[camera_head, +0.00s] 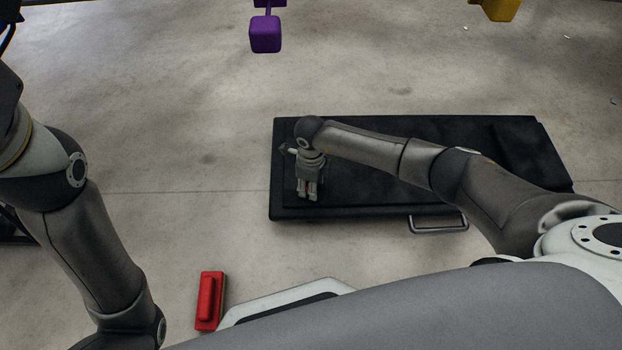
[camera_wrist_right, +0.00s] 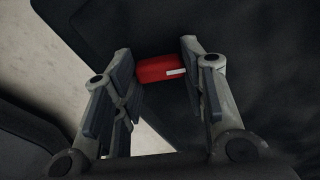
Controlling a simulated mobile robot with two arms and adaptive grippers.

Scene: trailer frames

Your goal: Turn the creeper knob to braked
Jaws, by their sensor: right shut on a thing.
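The creeper (camera_head: 390,205) is a flat black board on the floor, right of centre in the head view, with a metal handle (camera_head: 438,229) on its near edge. My right gripper (camera_head: 308,192) is over the creeper's left end. In the right wrist view, the right gripper (camera_wrist_right: 160,75) is shut on the creeper knob (camera_wrist_right: 155,69), which is red with a white mark pointing right. The knob sits between the fingertips; the fingers hide its ends. My left arm comes in at the left of the head view, but its gripper is out of view.
A red block-like object (camera_head: 210,300) lies on the floor near the bottom. A purple dumbbell-like object (camera_head: 265,35) and a yellow object (camera_head: 500,8) are at the top. The concrete floor left of the creeper is largely clear.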

